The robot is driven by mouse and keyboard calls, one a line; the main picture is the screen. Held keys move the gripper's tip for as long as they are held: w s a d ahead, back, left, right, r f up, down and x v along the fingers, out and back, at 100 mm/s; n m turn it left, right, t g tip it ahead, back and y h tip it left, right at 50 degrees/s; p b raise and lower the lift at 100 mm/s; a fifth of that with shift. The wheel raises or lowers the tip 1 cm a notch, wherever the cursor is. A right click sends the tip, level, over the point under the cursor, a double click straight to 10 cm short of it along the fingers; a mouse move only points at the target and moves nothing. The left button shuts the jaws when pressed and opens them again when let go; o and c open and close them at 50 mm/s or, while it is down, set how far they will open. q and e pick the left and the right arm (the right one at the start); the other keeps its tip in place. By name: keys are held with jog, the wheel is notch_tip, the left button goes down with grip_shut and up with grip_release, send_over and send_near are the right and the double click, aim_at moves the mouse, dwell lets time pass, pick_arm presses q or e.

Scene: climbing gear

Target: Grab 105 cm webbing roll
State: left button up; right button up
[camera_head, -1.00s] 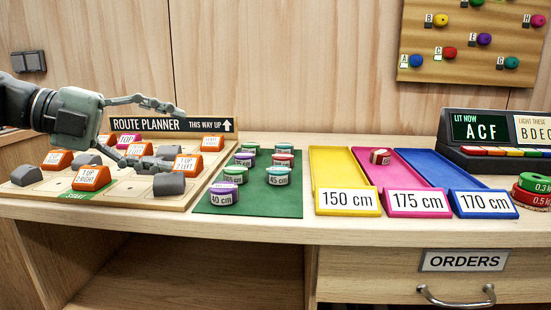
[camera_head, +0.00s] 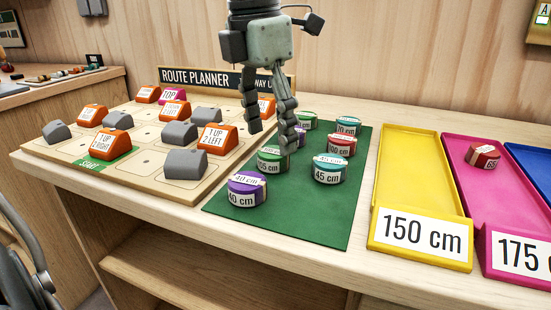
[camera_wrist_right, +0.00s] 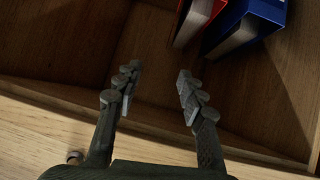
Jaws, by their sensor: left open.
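A green webbing roll (camera_head: 270,160) sits on the green mat (camera_head: 310,228), left column, behind the purple 40 cm roll (camera_head: 246,190). Its label seems to end in "05 cm"; the first digit is hard to read. My left gripper (camera_head: 271,136) points down just above and behind this roll, its fingers apart and empty. One finger partly covers a purple roll at the back. My right gripper (camera_wrist_right: 158,76) is open and empty in the right wrist view, over a wooden shelf space.
A light-blue 45 cm roll (camera_head: 329,170) and a red roll (camera_head: 341,146) stand close on the right. The route planner board (camera_head: 145,171) with its blocks lies left. The yellow 150 cm tray (camera_head: 405,185) is empty; the pink tray (camera_head: 478,207) holds a red roll (camera_head: 483,156).

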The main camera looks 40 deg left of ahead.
aim_at(273, 152)
pick_arm(q)
jog(key=shift+w+d+f, duration=0.1)
jog(key=shift+w+f, duration=0.1)
jog(key=shift+f, duration=1.3)
jog(key=shift+c, duration=0.5)
jog(key=c, duration=1.2)
